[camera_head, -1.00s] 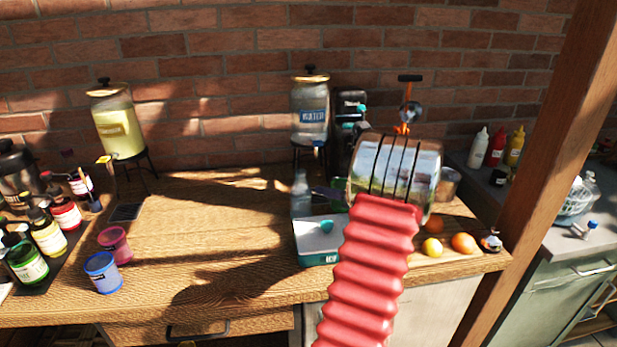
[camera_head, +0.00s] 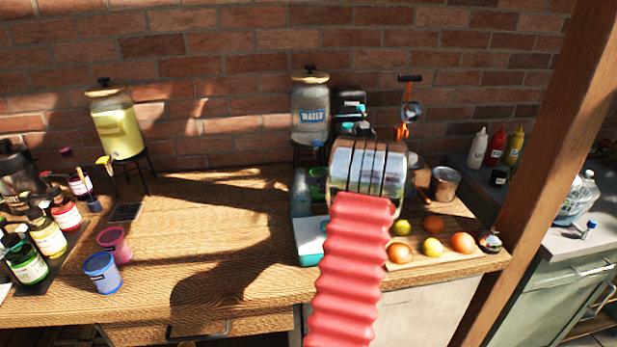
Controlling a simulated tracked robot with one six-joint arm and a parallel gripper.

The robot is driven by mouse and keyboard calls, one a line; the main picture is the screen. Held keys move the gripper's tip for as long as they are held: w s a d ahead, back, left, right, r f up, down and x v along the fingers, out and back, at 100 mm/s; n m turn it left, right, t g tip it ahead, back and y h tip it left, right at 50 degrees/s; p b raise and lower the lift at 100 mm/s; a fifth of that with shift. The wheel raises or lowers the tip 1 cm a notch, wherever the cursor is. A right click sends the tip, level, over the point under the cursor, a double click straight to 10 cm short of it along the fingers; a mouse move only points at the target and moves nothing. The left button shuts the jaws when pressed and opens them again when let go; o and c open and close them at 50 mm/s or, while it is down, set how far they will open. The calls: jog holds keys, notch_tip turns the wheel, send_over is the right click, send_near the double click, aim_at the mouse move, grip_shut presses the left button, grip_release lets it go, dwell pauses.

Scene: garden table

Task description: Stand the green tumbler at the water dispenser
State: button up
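The water dispenser (camera_head: 310,112) is a clear jar with a blue WATER label and a wooden lid, on a dark stand against the brick wall. A green tumbler (camera_head: 317,181) shows partly below it, just right of a clear bottle. Its right side is hidden by the silver barrel of my arm. My gripper is hidden behind this barrel, so I cannot tell whether it touches or holds the tumbler.
The clear bottle (camera_head: 300,194) stands close left of the tumbler. A white and teal box (camera_head: 309,241) lies in front. A yellow drink dispenser (camera_head: 118,128), pink cup (camera_head: 115,244) and blue cup (camera_head: 103,272) stand left. Fruit lies on a board (camera_head: 402,263) at right. The table's middle is clear.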

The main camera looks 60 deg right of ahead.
jog(key=shift+w+d, duration=0.2)
jog(key=shift+w, duration=0.6)
jog(key=shift+f, duration=0.6)
jog(key=o, duration=1.1)
jog(key=shift+f, duration=0.1)
jog(key=shift+o, duration=0.2)
jog(key=shift+s, duration=0.1)
jog(key=v, duration=1.2)
